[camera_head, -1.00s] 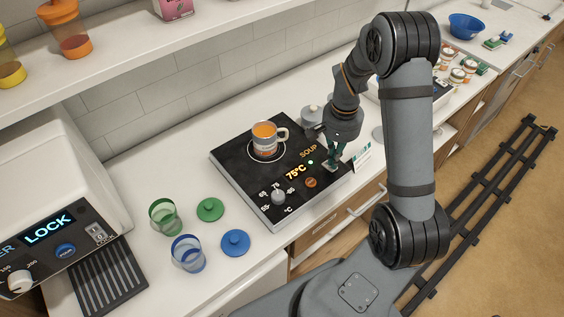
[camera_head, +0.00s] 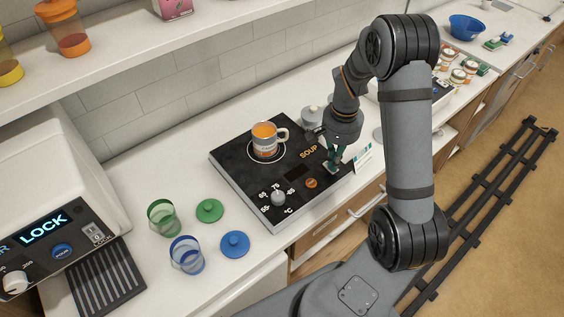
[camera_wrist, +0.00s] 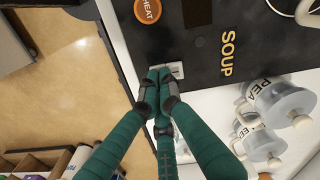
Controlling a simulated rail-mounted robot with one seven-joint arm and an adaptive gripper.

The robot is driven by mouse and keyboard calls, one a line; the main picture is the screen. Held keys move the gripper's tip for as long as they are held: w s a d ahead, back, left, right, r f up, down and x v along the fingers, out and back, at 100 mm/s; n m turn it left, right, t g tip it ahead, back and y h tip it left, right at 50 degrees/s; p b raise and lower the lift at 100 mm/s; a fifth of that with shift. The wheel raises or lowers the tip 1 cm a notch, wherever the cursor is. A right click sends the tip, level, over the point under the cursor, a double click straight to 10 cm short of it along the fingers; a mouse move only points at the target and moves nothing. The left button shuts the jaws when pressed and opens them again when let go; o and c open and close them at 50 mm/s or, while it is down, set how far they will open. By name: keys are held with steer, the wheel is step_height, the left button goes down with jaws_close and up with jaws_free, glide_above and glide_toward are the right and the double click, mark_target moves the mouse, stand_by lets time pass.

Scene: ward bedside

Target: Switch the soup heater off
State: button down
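The soup heater (camera_head: 238,161) is a black panel on the counter, with "SOUP" lettering, a dial (camera_head: 278,198) and an orange button (camera_head: 311,183) that reads "HEAT" in the wrist view (camera_wrist: 148,10). Its display area (camera_head: 296,172) is dark, and no indicator light shows. My gripper (camera_head: 333,167) is at the heater's front right corner. In the wrist view its green fingers (camera_wrist: 160,76) are together at the tips, against a small pale switch (camera_wrist: 175,70), which they partly hide.
Green and blue cups (camera_head: 187,257) with lids (camera_head: 235,243) stand left of the heater. A machine reading "LOCK" (camera_head: 45,228) is at far left. Labelled jars (camera_wrist: 270,100) stand beside the heater. A small white card (camera_head: 362,156) is close right of my gripper.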

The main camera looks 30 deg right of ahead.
steer(key=shift+r+p, duration=2.3)
steer(key=shift+r, duration=1.15)
steer(key=shift+f, duration=0.1)
step_height(320, 180, down, 7)
steer(key=b, duration=0.5)
